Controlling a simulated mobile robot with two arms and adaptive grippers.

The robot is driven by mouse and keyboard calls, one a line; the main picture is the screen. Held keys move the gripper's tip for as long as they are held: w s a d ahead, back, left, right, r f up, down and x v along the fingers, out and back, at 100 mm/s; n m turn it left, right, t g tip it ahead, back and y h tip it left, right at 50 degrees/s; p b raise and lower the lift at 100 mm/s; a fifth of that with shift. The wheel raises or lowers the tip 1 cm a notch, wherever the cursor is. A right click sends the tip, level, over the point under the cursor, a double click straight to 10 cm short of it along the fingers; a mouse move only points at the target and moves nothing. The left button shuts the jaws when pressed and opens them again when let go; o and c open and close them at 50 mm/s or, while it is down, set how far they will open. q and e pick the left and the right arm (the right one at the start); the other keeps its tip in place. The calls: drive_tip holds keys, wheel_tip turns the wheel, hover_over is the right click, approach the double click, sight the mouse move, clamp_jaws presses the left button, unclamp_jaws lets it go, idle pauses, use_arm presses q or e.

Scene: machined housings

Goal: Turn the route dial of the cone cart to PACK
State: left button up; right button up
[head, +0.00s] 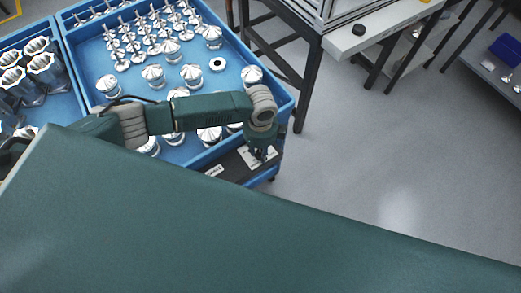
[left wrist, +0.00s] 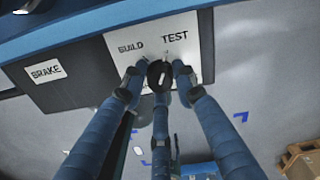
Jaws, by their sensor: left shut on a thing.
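The cone cart (head: 285,108) is a blue tray cart with silver cones, at the upper left in the head view. On its dark front panel is a white plate with the route dial; the plate (left wrist: 196,32) reads BUILD and TEST in the left wrist view. No PACK label is legible. The route dial (left wrist: 160,73) is a small black knob with a pale mark; where it points is unclear. My left gripper (head: 262,155) is at the plate, its fingers (left wrist: 158,84) closed around the dial. My right gripper is not in view.
A BRAKE label (left wrist: 45,71) is on the same panel, left of the dial plate. A blue tray (head: 40,103) with metal housings adjoins the cones. A workbench (head: 352,40) stands behind, to the right. The grey floor right of the cart is clear.

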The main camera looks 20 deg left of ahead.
sight(260, 152)
use_arm(q)
drive_tip(key=m, duration=0.6)
drive_tip(key=shift+w+m, duration=0.1)
drive_tip(key=shift+m, duration=0.2)
drive_tip(key=m+b, duration=0.1)
drive_tip(key=m, duration=0.5)
drive_tip(key=shift+r, duration=0.1)
drive_tip(key=shift+b, duration=0.3)
drive_tip(key=o, duration=1.1)
drive_tip(key=shift+o, duration=0.2)
wheel_tip(260, 152, up, 12)
